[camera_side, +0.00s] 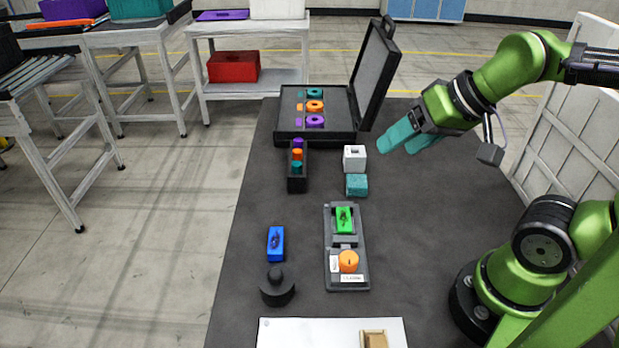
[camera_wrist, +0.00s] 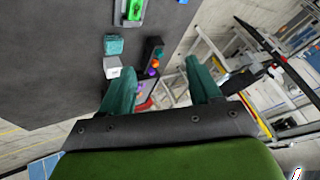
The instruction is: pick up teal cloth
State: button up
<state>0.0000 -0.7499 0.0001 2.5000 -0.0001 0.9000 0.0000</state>
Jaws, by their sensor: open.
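The teal cloth (camera_side: 357,185) is a small folded block on the dark table, just in front of a white cube (camera_side: 354,158). The cloth also shows in the wrist view (camera_wrist: 114,45), above the white cube (camera_wrist: 112,67). My gripper (camera_side: 402,141) has teal fingers and is held above the table, to the right of the white cube and up and right of the cloth. In the wrist view my gripper (camera_wrist: 165,82) has its fingers wide apart with nothing between them. The cloth lies outside the fingers, apart from them.
An open black case (camera_side: 290,138) with colored rings stands at the back, its lid raised. A narrow black holder (camera_side: 297,187) is left of the cloth. A grey fixture (camera_side: 347,277) with green and orange parts, a blue block (camera_side: 276,244) and a black knobbed piece (camera_side: 277,291) sit nearer.

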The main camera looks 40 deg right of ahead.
jog(key=o, duration=0.4)
jog(key=m+g+h, duration=0.2)
jog(key=m+g, duration=0.3)
jog(key=g, duration=0.2)
send_near(357, 180)
notch_tip(357, 180, down, 3)
jog(key=shift+s+a+f, duration=0.1)
jog(key=shift+a+f, duration=0.05)
jog(key=shift+f, duration=3.15)
